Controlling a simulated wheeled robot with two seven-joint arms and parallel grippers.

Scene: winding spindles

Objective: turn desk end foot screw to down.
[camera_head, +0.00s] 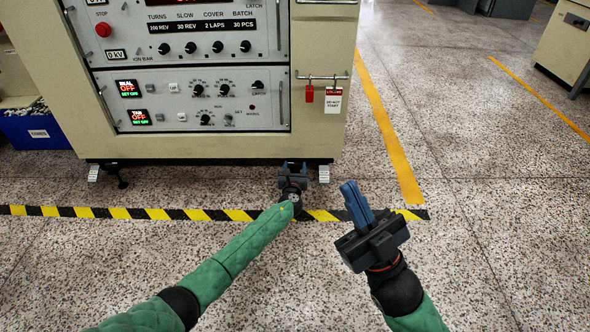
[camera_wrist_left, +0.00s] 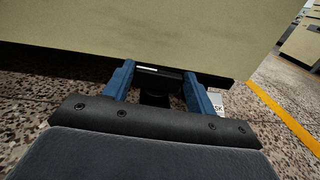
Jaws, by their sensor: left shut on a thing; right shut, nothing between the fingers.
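The cream winding machine (camera_head: 220,147) stands on the floor. My left gripper (camera_head: 293,165) is low at its front bottom edge, near the right corner. In the left wrist view, the blue fingers of my left gripper (camera_wrist_left: 157,85) are on either side of a dark foot screw (camera_wrist_left: 154,98) under the cabinet and are shut on it. The screw's lower part is hidden by the gripper body. Its up or down setting cannot be read. Another black foot screw (camera_head: 122,180) shows under the left end. My right gripper (camera_head: 356,200) is shut and empty over the floor, to the right.
A red lock (camera_head: 309,94) and a tag (camera_head: 333,100) hang from the front rail. A blue crate (camera_head: 38,132) is at left. The speckled floor (camera_head: 480,210) at right is clear.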

